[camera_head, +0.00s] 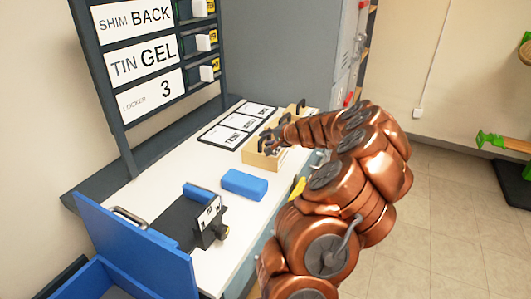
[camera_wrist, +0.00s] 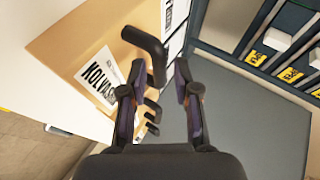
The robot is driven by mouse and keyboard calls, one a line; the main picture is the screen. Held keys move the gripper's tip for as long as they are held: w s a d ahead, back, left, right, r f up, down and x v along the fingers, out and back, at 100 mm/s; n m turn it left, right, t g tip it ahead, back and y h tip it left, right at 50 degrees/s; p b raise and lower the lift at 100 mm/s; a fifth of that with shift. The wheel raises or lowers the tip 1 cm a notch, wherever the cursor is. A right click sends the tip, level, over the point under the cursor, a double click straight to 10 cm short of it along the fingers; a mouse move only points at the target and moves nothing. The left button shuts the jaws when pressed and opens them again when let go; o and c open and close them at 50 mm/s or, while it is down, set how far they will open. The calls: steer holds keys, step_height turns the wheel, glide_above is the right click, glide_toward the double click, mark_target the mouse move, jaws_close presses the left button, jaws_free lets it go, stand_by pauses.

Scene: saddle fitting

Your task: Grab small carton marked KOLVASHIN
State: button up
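In the wrist view a tan carton (camera_wrist: 75,38) bears a white label reading "KOLVAS…" (camera_wrist: 98,78), the rest hidden behind a finger. A dark bent handle (camera_wrist: 146,42) stands out from the carton. My gripper (camera_wrist: 157,78) is open, its two fingers apart. The handle's end shows between the fingertips, closer to the left finger; I cannot tell whether they touch. In the head view a tan carton (camera_head: 262,160) stands on the white bench, with my gripper (camera_head: 270,142) right at it. My arm hides part of that area.
The white bench (camera_head: 210,150) also holds a label sheet (camera_head: 237,126), a blue block (camera_head: 244,184) and a dark fixture (camera_head: 208,224). A blue bin (camera_head: 125,262) stands at the front left. A sign board (camera_head: 140,55) rises behind; a grey locker (camera_head: 300,50) stands beyond.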

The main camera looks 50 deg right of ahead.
mark_target(264, 139)
steer(key=shift+p+x, duration=0.3)
steer(key=shift+x, duration=1.75)
steer(key=shift+f, duration=0.1)
jaws_close()
